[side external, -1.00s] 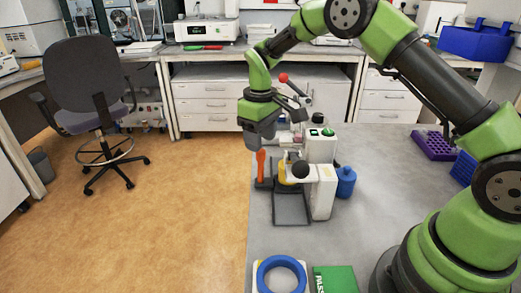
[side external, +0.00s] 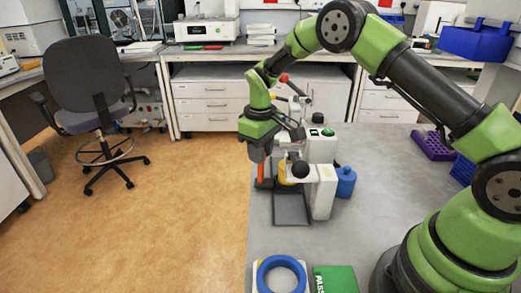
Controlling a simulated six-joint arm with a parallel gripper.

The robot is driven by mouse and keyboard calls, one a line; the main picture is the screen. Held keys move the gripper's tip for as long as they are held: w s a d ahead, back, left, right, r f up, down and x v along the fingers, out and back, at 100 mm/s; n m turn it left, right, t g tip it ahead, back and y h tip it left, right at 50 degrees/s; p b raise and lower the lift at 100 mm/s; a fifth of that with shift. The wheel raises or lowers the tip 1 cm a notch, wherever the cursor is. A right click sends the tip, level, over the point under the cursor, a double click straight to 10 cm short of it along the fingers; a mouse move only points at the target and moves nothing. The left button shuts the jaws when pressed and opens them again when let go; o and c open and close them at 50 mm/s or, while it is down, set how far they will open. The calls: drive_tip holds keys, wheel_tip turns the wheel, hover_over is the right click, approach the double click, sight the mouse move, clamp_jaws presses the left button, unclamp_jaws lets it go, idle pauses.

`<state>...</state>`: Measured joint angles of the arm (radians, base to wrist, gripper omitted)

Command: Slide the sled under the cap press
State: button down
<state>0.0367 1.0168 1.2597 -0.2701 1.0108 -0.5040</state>
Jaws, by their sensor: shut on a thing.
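The cap press (side external: 323,150) is a white unit with a green button on top and a dark round knob (side external: 299,169) at its front. A flat dark grey track (side external: 291,210) lies on the bench in front of it. An orange upright handle (side external: 261,172) stands at the track's left, on a small dark base that seems part of the sled. A yellow thing (side external: 286,179) sits just right of the handle, partly hidden by the press. My gripper (side external: 260,160) points down and is shut on the handle's upper part. Most of the sled is hidden.
A blue bottle (side external: 345,183) stands right of the press. A blue ring (side external: 281,274) and a green PASS card (side external: 335,279) lie at the front. A purple rack (side external: 433,146) is at the right. The bench's left edge is close to the handle.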

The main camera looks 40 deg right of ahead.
drive_tip(key=s+a, duration=0.3)
drive_tip(key=shift+a, duration=0.1)
drive_tip(key=c, duration=0.9)
unclamp_jaws()
wheel_tip(320, 180, up, 10)
